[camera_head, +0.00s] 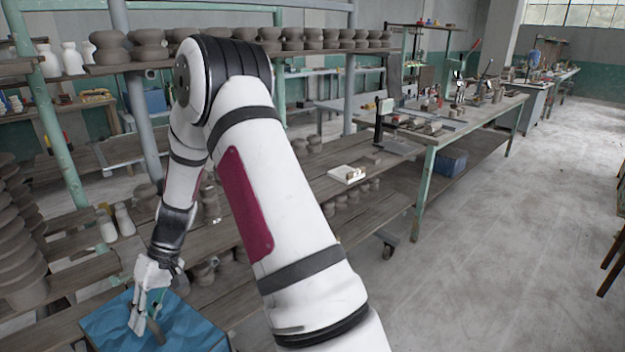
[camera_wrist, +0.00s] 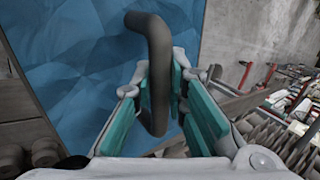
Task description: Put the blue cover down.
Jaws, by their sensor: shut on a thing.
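The blue cover (camera_head: 198,328) is at the lower left of the head view, a faceted blue sheet. It fills much of the upper left of the wrist view (camera_wrist: 75,60). A dark, bent handle (camera_wrist: 158,50) stands out from it. My gripper (camera_head: 146,317) is shut on this handle. In the wrist view the teal pads of my gripper (camera_wrist: 160,88) lie on both sides of the handle. The cover's underside is hidden, and I cannot tell whether it rests on anything.
Wooden shelves (camera_head: 75,285) with stacked clay pots (camera_head: 22,240) and white bottles (camera_head: 124,220) stand close around the cover. A small white block (camera_head: 347,174) lies on a shelf further right. A workbench (camera_head: 480,115) stands beyond. Open floor (camera_head: 500,250) lies to the right.

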